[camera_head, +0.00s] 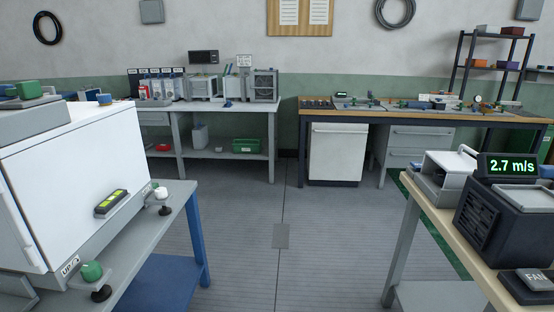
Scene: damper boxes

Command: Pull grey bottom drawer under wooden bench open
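The wooden bench (420,117) stands against the back wall on the right. Under it, right of a white cabinet door, is a grey drawer unit. Its upper drawer (421,135) and its bottom drawer (403,160) each have a bar handle along the front. The bottom drawer looks shut, its front in line with the upper one. Its right part is hidden behind the grey device on the near right table. My gripper is not in view.
The white cabinet door (337,155) is left of the drawers. A near table (445,235) with a fan unit (512,215) and a 2.7 m/s display (511,166) stands at right. A grey bench (150,225) with a white box fills the left. The middle floor (290,215) is clear.

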